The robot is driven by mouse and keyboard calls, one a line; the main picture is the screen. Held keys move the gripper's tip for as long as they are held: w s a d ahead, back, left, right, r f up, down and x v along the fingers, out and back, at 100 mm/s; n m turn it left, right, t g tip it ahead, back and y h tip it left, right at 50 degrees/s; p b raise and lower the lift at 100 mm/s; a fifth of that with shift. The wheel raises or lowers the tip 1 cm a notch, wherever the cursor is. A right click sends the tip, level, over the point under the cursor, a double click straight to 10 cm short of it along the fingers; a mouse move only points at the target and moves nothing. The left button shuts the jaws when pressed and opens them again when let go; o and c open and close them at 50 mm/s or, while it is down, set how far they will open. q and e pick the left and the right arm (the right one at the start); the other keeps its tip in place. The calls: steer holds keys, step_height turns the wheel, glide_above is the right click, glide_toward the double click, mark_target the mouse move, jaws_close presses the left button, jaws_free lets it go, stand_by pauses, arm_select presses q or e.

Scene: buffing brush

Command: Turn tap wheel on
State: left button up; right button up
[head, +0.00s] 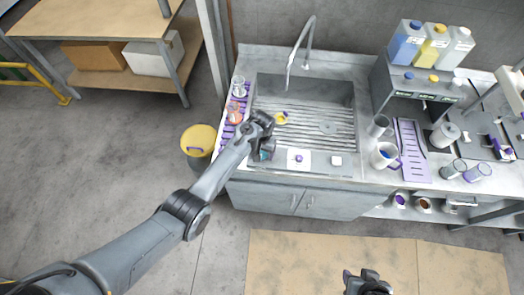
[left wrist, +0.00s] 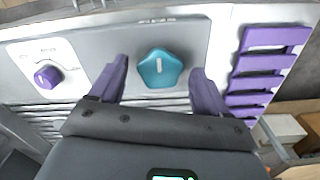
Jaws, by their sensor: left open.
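The tap wheel is a teal, lobed knob (left wrist: 160,68) on the grey front ledge of the sink. In the head view it shows as a small teal patch (head: 265,155), partly covered by my gripper. My left gripper (left wrist: 160,75) is open, with one purple finger on each side of the wheel. A gap shows on both sides of the knob. In the head view the left gripper (head: 262,146) is over the sink's left front corner. My right gripper (head: 367,283) is at the bottom edge, far from the sink; its fingers are not clear.
A white panel with a purple knob (left wrist: 48,77) sits beside the wheel. A purple rack (left wrist: 262,68) is on its other side. The sink basin (head: 328,128) has a tall faucet (head: 304,45). A yellow-lidded bin (head: 198,138) stands left of the counter.

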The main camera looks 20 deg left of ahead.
arm_select(q)
steer(key=c, duration=1)
steer(key=shift+c, duration=0.2)
